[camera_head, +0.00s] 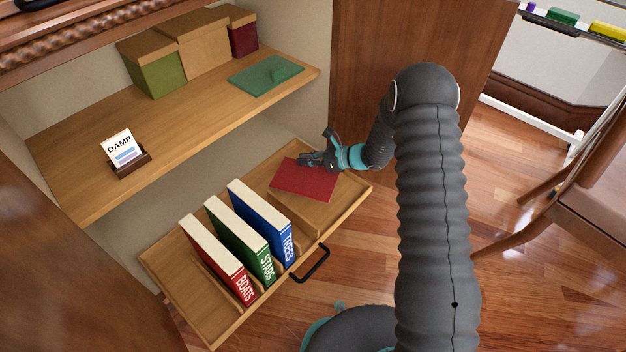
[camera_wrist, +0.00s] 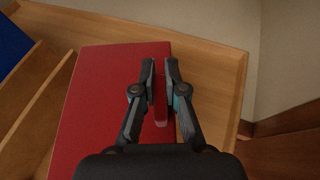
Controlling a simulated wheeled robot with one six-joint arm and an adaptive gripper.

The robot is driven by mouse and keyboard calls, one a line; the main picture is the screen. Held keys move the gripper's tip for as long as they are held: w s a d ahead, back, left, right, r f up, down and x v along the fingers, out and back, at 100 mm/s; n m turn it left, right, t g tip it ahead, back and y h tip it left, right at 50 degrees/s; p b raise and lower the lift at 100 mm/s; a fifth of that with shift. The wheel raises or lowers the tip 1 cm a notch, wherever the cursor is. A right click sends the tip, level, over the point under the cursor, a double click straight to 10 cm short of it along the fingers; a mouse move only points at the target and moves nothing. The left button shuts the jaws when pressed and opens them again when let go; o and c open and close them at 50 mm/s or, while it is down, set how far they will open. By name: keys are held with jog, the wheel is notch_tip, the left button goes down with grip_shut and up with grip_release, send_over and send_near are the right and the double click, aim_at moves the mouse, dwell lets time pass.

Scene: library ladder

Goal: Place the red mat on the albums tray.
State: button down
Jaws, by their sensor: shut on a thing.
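The red mat (camera_head: 306,182) is a flat rectangle with a raised grip strip. It is over the right-hand section of the albums tray (camera_head: 178,272), a pulled-out wooden tray. I cannot tell whether it rests on the tray floor or is slightly above it. My gripper (camera_head: 308,158) is at the mat's back edge. In the wrist view, my gripper (camera_wrist: 160,80) is shut on the grip strip of the red mat (camera_wrist: 100,100). Three albums stand in slots to the left: red BOATS (camera_head: 215,262), green STARS (camera_head: 240,240) and blue TREES (camera_head: 262,222).
A shelf above holds a green mat (camera_head: 266,75), a DAMP card (camera_head: 122,150) in a holder, and boxes (camera_head: 190,45). A black handle (camera_head: 313,266) sits on the tray's front. A wooden panel (camera_head: 400,40) stands behind my arm. A chair (camera_head: 580,190) is at right.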

aim_at(307, 173)
jog(key=shift+f+b, duration=0.35)
jog(key=shift+f, duration=2.7)
jog(key=shift+f, duration=0.2)
jog(key=c, duration=1.2)
grip_release()
jog(key=shift+c, duration=0.2)
